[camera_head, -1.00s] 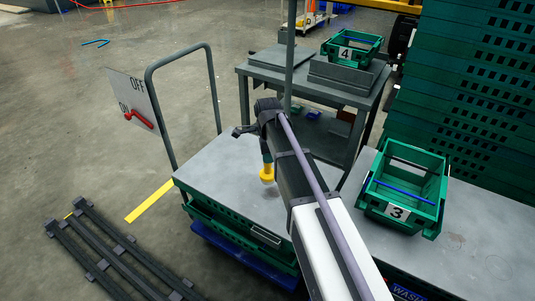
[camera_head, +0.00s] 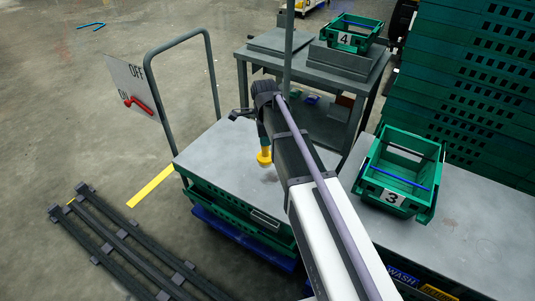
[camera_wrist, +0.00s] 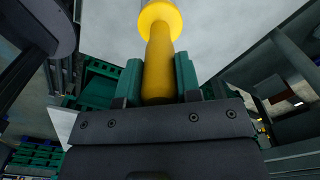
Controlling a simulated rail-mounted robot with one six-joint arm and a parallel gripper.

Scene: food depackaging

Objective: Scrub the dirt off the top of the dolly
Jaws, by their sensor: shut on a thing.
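My gripper (camera_wrist: 158,82) has green fingertips shut on the yellow handle of a scrubbing tool (camera_wrist: 160,18). In the head view, the tool's yellow round end (camera_head: 264,157) points down over the dolly's flat grey top (camera_head: 215,150). I cannot tell whether it touches the top. A faint brownish dirt patch (camera_head: 269,180) shows on the top just in front of the tool. My arm hides the right part of the top. The wrist view shows the tool's round end against the grey surface.
A handrail (camera_head: 148,85) stands at the dolly's left end. A green crate marked 3 (camera_head: 388,197) sits on a grey table (camera_head: 470,215) at right. A grey workbench (camera_head: 262,50) with crate 4 (camera_head: 366,33) stands behind. Dark rails (camera_head: 110,240) lie on the floor at left.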

